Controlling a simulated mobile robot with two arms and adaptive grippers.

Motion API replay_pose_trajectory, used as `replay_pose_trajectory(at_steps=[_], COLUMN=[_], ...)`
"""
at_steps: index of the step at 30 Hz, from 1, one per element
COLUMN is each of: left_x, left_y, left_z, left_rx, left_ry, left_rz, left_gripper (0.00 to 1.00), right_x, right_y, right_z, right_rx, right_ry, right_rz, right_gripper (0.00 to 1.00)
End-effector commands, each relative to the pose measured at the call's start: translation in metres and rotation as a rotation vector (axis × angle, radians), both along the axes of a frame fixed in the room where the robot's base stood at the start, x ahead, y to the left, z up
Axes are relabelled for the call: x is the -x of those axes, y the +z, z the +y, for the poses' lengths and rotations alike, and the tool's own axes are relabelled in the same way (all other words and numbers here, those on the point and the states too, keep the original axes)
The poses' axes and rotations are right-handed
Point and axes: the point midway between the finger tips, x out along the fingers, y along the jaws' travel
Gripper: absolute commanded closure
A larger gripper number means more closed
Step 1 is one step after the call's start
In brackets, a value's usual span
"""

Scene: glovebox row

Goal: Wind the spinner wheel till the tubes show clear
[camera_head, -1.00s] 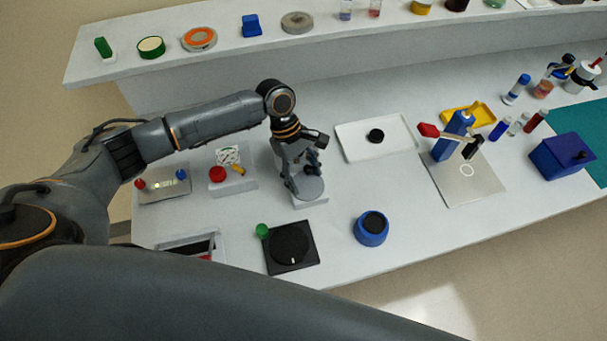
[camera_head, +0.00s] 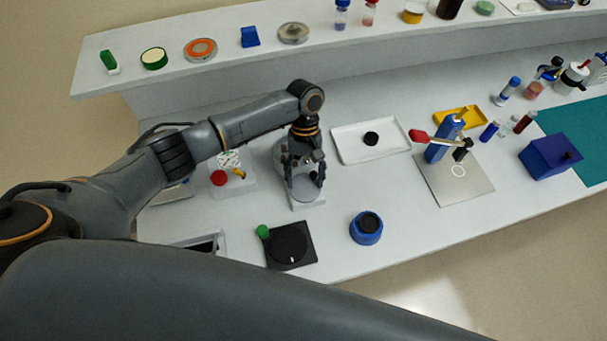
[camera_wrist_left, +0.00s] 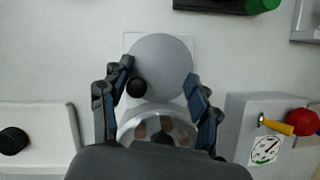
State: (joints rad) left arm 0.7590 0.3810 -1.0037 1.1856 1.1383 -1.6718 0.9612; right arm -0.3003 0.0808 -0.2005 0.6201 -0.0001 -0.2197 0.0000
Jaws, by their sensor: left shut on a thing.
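The spinner stands on a pale base on the bench. Its flat grey wheel (camera_wrist_left: 165,58) carries a black knob (camera_wrist_left: 137,87) near the rim. Below it in the left wrist view, a round drum (camera_wrist_left: 187,130) shows brownish patches, partly hidden by my wrist; I cannot tell how clear the tubes are. In the head view the grey wheel (camera_head: 301,191) shows under my left gripper (camera_head: 304,178). That gripper is shut on the wheel, with one finger at each side of it. The left-hand finger in the wrist view is close beside the knob. My right gripper is out of view.
A white tray with a black puck (camera_head: 371,138) lies right of the spinner. A black plate with a dial (camera_head: 290,244) and a blue round pot (camera_head: 366,228) stand in front. A gauge box with a red knob (camera_head: 219,178) is left, close under my arm.

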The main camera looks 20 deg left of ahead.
Motion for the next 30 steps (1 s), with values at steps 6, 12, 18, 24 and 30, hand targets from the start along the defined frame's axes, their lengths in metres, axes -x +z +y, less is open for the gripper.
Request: replay_pose_trajectory(at_steps=[6, 12, 18, 24, 30], left_x=[0.0061, 0.0058, 0.0059, 0.0058, 0.0056], left_y=[-0.0076, -0.0080, -0.0082, -0.0083, -0.0082], left_z=[-0.0027, -0.0032, -0.0031, -0.0031, -0.0030], left_rx=[-0.002, -0.001, -0.001, -0.001, -0.001], left_ry=[-0.123, -0.184, -0.206, -0.207, -0.206], left_rz=[0.013, 0.012, 0.012, 0.011, 0.012], left_gripper=[0.70, 0.70, 0.70, 0.70, 0.29], right_x=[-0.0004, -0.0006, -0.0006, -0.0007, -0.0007], right_y=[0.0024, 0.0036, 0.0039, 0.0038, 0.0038], right_z=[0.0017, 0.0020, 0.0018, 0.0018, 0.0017], right_rx=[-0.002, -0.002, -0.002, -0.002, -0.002], right_ry=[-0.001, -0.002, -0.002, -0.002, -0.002], right_rz=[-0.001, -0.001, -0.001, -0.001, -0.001], right_gripper=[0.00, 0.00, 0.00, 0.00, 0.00])
